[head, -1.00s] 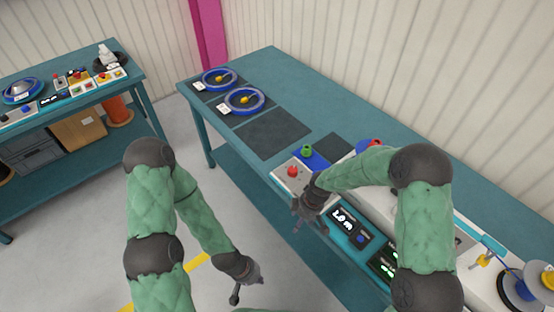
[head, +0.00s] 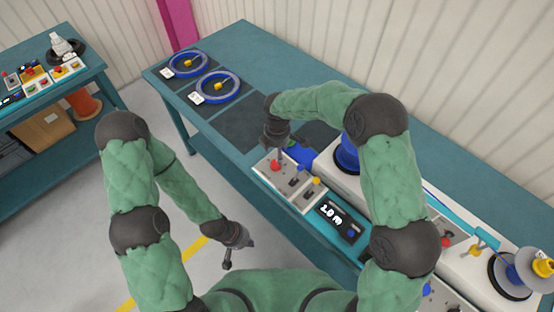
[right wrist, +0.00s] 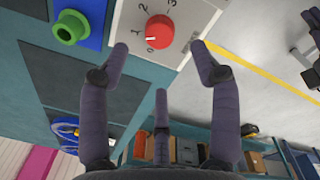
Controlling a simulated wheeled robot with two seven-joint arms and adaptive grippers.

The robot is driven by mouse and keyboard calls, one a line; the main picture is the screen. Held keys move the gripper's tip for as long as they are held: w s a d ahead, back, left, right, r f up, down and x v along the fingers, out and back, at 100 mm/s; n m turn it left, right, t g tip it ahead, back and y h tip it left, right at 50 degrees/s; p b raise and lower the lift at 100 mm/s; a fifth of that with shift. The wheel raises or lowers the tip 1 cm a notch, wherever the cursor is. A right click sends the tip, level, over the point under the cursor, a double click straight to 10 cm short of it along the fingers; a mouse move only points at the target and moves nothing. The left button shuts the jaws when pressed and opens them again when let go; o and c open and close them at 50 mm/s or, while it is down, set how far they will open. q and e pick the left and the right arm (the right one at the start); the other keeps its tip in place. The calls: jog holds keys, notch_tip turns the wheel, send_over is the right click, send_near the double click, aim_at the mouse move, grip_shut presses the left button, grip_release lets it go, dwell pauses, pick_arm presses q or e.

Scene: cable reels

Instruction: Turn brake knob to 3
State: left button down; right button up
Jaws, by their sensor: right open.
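The red brake knob (head: 275,166) sits on a white control panel (head: 262,170) near the table's front edge. My right gripper (head: 277,152) is just above the knob. In the right wrist view its fingers (right wrist: 159,50) are spread wide, with the knob seen beyond the gap between the tips and no grip on it. My left gripper (head: 238,253) hangs over the floor in front of the table, away from the panel; its jaws are too small to judge.
Black switches (head: 294,182) and a yellow knob (head: 315,169) are beside the red knob. A display (head: 341,220) reads about 1.0. Blue reels (head: 217,86) lie at the table's far end.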

aim_at(276, 165)
jog(key=f, duration=0.5)
jog(key=f+b, duration=0.1)
jog(key=f, duration=0.2)
jog(key=shift+w+f, duration=0.3)
jog(key=shift+w, duration=0.05)
jog(key=shift+c, duration=0.3)
jog(key=c, duration=1)
jog(key=shift+s, duration=0.1)
jog(key=shift+c, duration=0.2)
